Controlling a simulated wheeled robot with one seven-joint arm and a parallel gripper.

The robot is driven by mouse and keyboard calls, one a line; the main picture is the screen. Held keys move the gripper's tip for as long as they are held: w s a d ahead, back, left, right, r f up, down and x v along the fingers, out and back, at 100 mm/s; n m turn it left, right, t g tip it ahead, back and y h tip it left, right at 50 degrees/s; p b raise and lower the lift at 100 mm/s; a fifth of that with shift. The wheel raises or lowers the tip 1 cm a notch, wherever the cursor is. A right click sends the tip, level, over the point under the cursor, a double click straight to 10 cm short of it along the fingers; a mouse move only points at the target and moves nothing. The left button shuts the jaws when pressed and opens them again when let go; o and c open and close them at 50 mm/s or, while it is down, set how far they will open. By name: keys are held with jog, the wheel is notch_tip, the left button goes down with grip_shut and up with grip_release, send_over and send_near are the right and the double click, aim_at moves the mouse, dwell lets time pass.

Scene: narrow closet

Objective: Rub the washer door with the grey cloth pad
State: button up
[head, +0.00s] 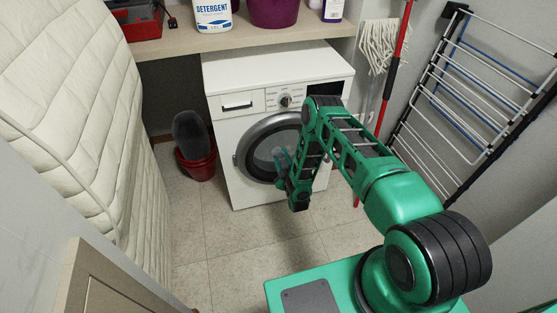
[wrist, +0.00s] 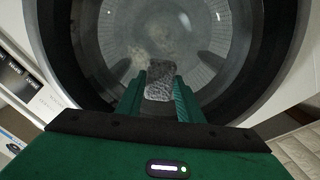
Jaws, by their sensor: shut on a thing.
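The white washer (head: 232,165) stands under the shelf. Its round door (head: 243,155) has a grey rim and dark glass, and my arm hides part of it in the head view. In the wrist view the door glass (wrist: 200,35) fills the upper middle, with pale smudges (wrist: 140,50) on it. In the wrist view my gripper (wrist: 161,88) is shut on the grey cloth pad (wrist: 158,80), which faces the glass. I cannot tell whether the pad touches it.
A red bucket (head: 197,166) with a dark grey item stands left of the washer. A drying rack (head: 450,110) and a mop (head: 384,45) are at the right. A folded mattress (head: 75,110) lines the left. A shelf (head: 180,42) holds a detergent bottle (head: 212,14). The floor (head: 225,235) before the washer is clear.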

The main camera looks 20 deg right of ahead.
jog(key=shift+d, duration=1.75)
jog(key=shift+d, duration=1.85)
jog(key=s, duration=0.6)
jog(key=shift+f, duration=0.1)
jog(key=s, duration=0.3)
